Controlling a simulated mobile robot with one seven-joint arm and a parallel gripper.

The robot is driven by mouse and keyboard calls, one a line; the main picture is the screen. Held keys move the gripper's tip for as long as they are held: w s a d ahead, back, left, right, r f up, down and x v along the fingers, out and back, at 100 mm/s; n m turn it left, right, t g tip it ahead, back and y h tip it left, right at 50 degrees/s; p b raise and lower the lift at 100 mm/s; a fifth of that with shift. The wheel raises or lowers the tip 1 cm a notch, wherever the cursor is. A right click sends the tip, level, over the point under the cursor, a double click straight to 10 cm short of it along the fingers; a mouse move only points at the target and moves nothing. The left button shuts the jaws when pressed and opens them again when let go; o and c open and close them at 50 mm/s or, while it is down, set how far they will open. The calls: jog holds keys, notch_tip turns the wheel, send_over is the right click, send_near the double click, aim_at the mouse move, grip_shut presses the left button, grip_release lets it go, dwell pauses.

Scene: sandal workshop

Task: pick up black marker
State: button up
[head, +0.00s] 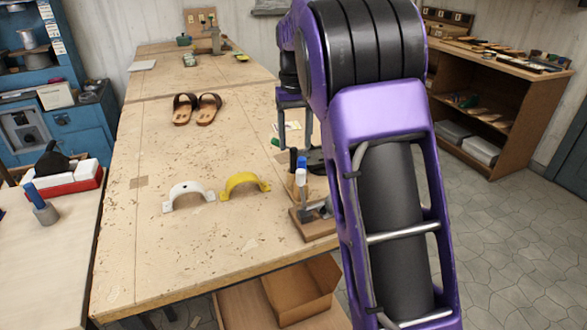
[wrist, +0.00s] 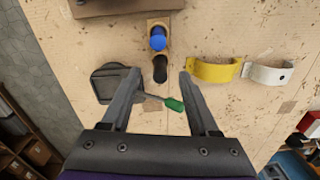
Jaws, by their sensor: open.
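The black marker (wrist: 160,68) stands upright in a small wooden block (wrist: 152,25), beside a blue-topped marker (wrist: 157,41). In the head view the black marker (head: 293,159) shows just left of the blue top, partly hidden low down. My gripper (wrist: 160,77) is open and points down at the table. In the wrist view the black marker appears between its two fingertips, with space on both sides. In the head view my gripper (head: 295,135) is over the marker; its fingers do not visibly touch it.
A dark square object (wrist: 107,85) and a green-handled tool (wrist: 174,104) lie near the fingers. A clamp on a wooden base (head: 312,222) stands close in front. Yellow (head: 243,183) and white (head: 189,192) arched pieces and sandals (head: 197,108) are to the left. The table's middle is mostly clear.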

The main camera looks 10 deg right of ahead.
aim_at(294, 160)
jog(key=f, duration=0.4)
jog(key=w+f, duration=0.1)
jog(key=shift+a+f, duration=0.15)
jog(key=shift+f, duration=0.25)
jog(key=shift+f+b, duration=0.3)
jog(key=shift+f, duration=0.2)
grip_shut()
